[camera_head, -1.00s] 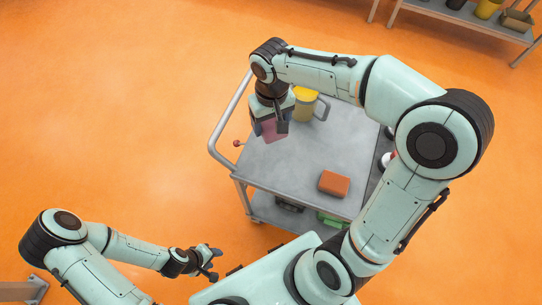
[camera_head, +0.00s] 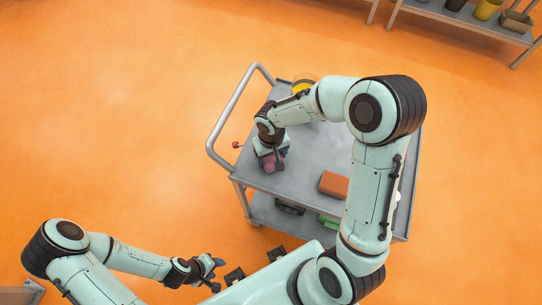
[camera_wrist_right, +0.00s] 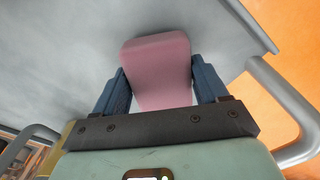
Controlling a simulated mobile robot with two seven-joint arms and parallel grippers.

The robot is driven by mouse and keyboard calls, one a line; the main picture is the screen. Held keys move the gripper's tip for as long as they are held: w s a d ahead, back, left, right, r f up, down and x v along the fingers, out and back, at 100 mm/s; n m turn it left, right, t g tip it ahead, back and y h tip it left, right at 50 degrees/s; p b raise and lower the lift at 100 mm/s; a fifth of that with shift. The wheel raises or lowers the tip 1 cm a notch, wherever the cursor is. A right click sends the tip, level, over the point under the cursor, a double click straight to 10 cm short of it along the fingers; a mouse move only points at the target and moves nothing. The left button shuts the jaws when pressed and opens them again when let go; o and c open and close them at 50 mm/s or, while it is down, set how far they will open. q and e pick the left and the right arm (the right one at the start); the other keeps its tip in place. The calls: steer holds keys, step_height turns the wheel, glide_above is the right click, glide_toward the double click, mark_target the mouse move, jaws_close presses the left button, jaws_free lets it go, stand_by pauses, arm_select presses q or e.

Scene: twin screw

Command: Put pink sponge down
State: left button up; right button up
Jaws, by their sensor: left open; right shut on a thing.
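The pink sponge (camera_wrist_right: 157,62) is between the two blue fingers of my right gripper (camera_wrist_right: 160,75) in the right wrist view. In the head view my right gripper (camera_head: 274,162) points down over the left part of the grey cart top (camera_head: 300,170), with the pink sponge (camera_head: 268,164) mostly hidden by it. The sponge is low over the cart top; I cannot tell whether it touches it. My left gripper (camera_head: 216,274) is open and empty, over the floor at the lower left of the cart.
An orange-red block (camera_head: 333,185) lies on the cart top to the right of my right gripper. A yellow container (camera_head: 303,85) stands at the back, partly behind my arm. A rail handle (camera_head: 232,110) edges the cart's left. The lower shelf holds a green thing (camera_head: 328,220).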

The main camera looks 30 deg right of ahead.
steer(key=shift+f, duration=0.5)
steer(key=shift+f, duration=0.2)
steer(key=o, duration=0.9)
steer(key=shift+r, duration=0.1)
